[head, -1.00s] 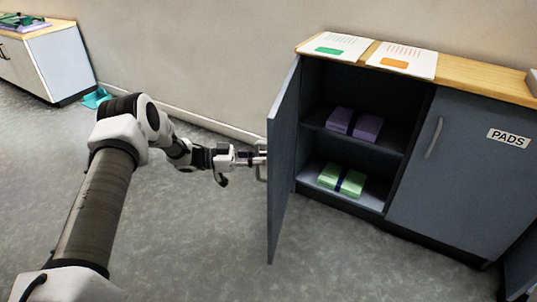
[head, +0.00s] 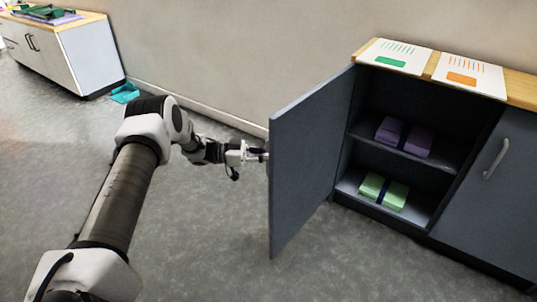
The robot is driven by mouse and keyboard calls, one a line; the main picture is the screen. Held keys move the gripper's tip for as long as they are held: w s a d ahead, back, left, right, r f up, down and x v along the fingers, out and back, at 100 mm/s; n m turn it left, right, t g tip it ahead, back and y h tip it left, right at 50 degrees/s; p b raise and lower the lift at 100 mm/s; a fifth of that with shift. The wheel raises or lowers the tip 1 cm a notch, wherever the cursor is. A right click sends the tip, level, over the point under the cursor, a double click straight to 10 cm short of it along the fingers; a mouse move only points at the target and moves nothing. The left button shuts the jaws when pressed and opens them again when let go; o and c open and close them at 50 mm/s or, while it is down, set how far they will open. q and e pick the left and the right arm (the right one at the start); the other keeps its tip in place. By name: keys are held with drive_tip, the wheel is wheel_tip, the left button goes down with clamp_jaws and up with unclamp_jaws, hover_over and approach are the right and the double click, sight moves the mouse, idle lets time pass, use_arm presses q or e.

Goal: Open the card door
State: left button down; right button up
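The card door (head: 305,165) is a dark grey cabinet door that stands swung wide open at the left side of the cabinet opening. My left gripper (head: 262,155) is at the outer, left side of the door, by its edge. The fingertips and the door handle are mostly hidden behind the door, so I cannot tell how they meet. Inside the cabinet, purple packs (head: 403,137) lie on the upper shelf and green packs (head: 384,191) on the lower one. My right gripper is not in view.
A closed grey door with a handle (head: 496,158) is at the right. Two printed sheets (head: 396,56) lie on the wooden cabinet top. Another cabinet (head: 85,55) stands far left, with a teal object (head: 125,93) on the floor beside it. The floor around the open door is clear.

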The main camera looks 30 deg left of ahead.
use_arm(q)
drive_tip(key=shift+s+f, duration=0.1)
drive_tip(key=shift+f, duration=0.05)
drive_tip(key=c, duration=1.3)
unclamp_jaws()
drive_tip(key=shift+c, duration=0.2)
drive_tip(key=shift+o, duration=0.8)
drive_tip(key=shift+a, duration=0.1)
drive_tip(key=v, duration=1.2)
